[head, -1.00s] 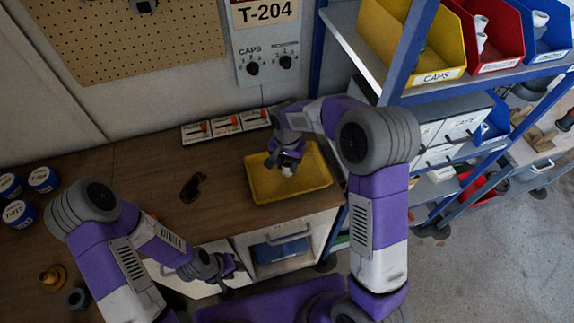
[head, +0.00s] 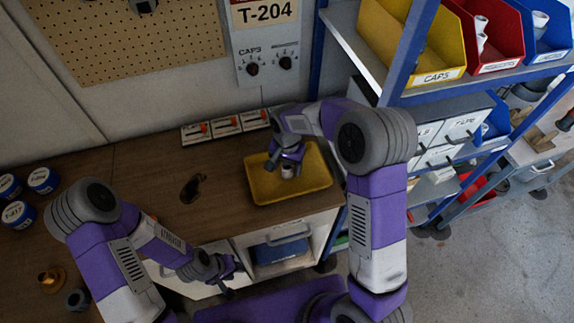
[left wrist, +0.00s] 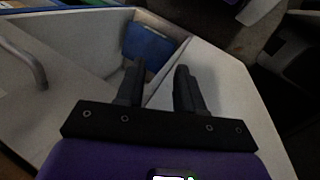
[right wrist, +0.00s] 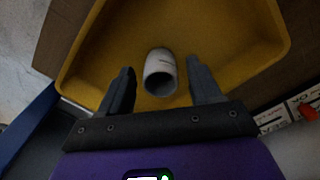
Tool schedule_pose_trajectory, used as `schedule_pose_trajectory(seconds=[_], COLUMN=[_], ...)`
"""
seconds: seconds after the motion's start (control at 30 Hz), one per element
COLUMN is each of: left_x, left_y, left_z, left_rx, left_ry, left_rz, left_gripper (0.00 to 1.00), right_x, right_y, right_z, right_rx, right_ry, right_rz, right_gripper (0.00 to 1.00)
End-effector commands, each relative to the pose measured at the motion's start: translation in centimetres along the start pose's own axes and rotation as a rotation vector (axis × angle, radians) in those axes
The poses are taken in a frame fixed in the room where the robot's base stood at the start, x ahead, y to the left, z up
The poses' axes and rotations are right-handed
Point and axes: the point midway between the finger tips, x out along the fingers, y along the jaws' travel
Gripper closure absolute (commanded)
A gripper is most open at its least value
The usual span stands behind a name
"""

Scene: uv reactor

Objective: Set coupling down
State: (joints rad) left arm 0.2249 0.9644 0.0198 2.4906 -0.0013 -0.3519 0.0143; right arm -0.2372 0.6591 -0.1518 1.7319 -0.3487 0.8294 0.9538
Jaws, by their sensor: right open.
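The coupling (right wrist: 160,75) is a short white hollow cylinder. In the right wrist view it sits in the yellow tray (right wrist: 240,40), between the spread fingers of my right gripper (right wrist: 161,88), with a gap on both sides. In the head view the coupling (head: 288,171) shows just below my right gripper (head: 287,160), inside the tray (head: 262,194). My right gripper is open. My left gripper (head: 222,279) hangs in front of the cabinet below the bench edge. In the left wrist view its two fingers (left wrist: 159,85) are apart with nothing between them.
Blue-labelled tins (head: 44,179) and a brass fitting (head: 51,279) stand on the left of the bench. A dark object (head: 193,188) lies left of the tray. A blue-framed shelf with bins (head: 487,30) stands at right.

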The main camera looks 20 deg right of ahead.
Motion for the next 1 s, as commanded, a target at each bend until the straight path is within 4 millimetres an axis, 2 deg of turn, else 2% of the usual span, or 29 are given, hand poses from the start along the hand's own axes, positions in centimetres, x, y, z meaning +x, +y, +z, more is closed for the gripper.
schedule_pose_trajectory(seconds=[0.17,0.4,0.6,0.77,1.0], left_x=[-0.4,-1.1,-1.4,-1.5,-1.5], left_y=[0.2,0.4,0.5,0.6,0.6], left_z=[0.0,0.1,0.1,0.1,0.1], left_rx=[0.000,0.000,0.000,0.000,0.000], left_ry=[0.000,0.000,0.000,0.000,0.000], left_rz=[0.000,0.000,0.000,0.000,0.000], left_gripper=[0.63,0.63,0.63,0.63,0.63], right_x=[-2.8,-8.1,-11.2,-12.1,-12.2], right_y=[-0.1,-0.1,0.0,0.0,0.0], right_z=[-0.1,-0.1,0.0,0.0,0.0], right_rx=[0.001,0.000,0.001,0.001,0.000], right_ry=[0.004,0.005,0.002,0.000,0.000], right_rz=[-0.004,-0.005,-0.002,-0.001,-0.001], right_gripper=[0.36,0.36,0.36,0.36,0.36])
